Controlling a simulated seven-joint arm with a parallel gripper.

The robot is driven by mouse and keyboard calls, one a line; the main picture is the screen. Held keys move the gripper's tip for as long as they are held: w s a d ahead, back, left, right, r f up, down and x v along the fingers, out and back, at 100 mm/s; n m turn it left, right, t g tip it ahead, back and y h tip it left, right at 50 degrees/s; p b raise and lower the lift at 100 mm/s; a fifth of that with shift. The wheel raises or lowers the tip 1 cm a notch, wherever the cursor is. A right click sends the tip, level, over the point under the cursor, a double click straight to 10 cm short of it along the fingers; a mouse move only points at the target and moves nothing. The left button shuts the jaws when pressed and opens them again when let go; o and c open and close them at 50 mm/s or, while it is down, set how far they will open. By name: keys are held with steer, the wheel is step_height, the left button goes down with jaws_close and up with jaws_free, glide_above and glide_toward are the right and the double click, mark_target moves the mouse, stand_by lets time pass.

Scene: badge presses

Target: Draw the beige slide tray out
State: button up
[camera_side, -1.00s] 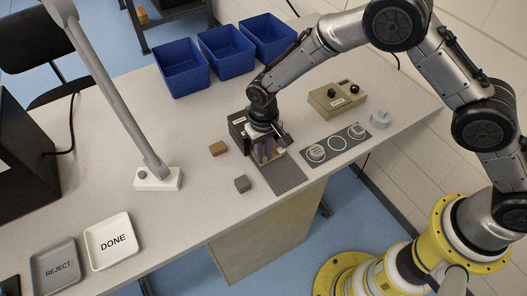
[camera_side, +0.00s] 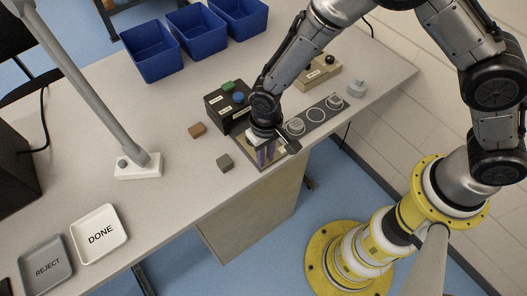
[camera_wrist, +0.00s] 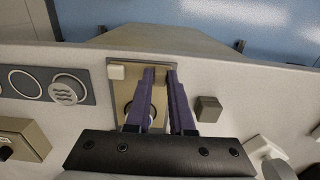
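The beige slide tray (camera_side: 276,157) is drawn out of the black press (camera_side: 223,108) and covers most of the dark strip in front of it, close to the table's front edge. In the wrist view the tray (camera_wrist: 123,94) shows a round recess, partly hidden by a finger, and a pale block (camera_wrist: 116,72) at one corner. My gripper (camera_side: 264,160) points down over the tray's front end. In the wrist view its purple fingers (camera_wrist: 160,72) stand close together at that end, seemingly on a small handle mostly hidden between them.
A brown block (camera_side: 197,130) and a grey block (camera_side: 225,163) lie left of the tray. A dark plate with round discs (camera_side: 316,115) and a beige control box (camera_side: 318,72) are to the right. Blue bins (camera_side: 150,52) stand behind. DONE (camera_side: 99,234) and REJECT (camera_side: 46,264) trays are front left.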

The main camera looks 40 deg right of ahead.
steer(key=o, duration=0.4)
steer(key=shift+s, duration=0.15)
steer(key=shift+o, duration=0.2)
steer(key=shift+r, duration=0.15)
step_height(320, 180, up, 14)
steer(key=shift+f, duration=0.2)
step_height(320, 180, up, 7)
stand_by(0.9)
